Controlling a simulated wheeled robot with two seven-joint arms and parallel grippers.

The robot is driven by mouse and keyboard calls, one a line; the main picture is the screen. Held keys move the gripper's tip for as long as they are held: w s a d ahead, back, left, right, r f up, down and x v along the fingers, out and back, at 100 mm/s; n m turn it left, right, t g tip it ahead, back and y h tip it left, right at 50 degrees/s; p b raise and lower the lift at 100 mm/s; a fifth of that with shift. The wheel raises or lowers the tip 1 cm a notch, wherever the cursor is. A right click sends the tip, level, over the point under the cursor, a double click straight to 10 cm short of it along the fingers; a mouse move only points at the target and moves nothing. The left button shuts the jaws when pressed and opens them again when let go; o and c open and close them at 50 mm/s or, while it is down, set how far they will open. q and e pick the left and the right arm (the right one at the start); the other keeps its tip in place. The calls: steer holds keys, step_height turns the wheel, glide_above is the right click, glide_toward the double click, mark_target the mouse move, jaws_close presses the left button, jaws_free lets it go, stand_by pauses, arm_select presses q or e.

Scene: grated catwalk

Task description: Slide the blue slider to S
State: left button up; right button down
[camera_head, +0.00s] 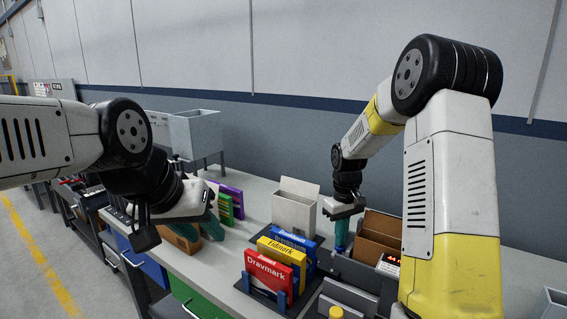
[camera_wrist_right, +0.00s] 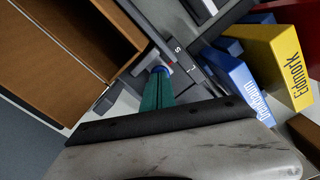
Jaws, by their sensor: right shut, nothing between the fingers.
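The blue slider (camera_wrist_right: 161,69) shows as a small blue piece in the right wrist view, partly hidden at the tip of my right gripper (camera_wrist_right: 159,78). It sits at a dark panel (camera_wrist_right: 184,63) marked with an S. In the head view my right gripper (camera_head: 341,246) points down at the dark panel, its teal fingers together and nothing gripped between them. The fingertips appear to touch the slider or be right by it. My left gripper (camera_head: 199,238) is at the left of the table, its teal fingers spread apart, near an orange-brown box (camera_head: 180,241).
Red (camera_head: 271,270), yellow (camera_head: 283,252) and blue (camera_head: 296,242) boxes stand in a rack left of the panel. A white container (camera_head: 293,212) is behind them. An open brown box (camera_head: 379,232) stands close right of my right gripper.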

steer(key=shift+s+d+f, duration=0.15)
steer(key=shift+d, duration=0.05)
stand_by(0.6)
steer(key=shift+r, duration=3.05)
steer(key=s+r+m+t+y, duration=0.1)
steer(key=s+r+m+t, duration=0.15)
steer(key=s+r, duration=0.7)
steer(key=s+a+r+m+t, duration=0.1)
steer(key=s+r+t, duration=0.1)
steer(key=s, duration=0.5)
steer(key=s+a+r+m+t+y, duration=0.1)
steer(key=s, duration=0.6)
steer(key=shift+s+a+r+t, duration=0.2)
steer(key=shift+a+r+t, duration=0.15)
steer(key=shift+r, duration=0.05)
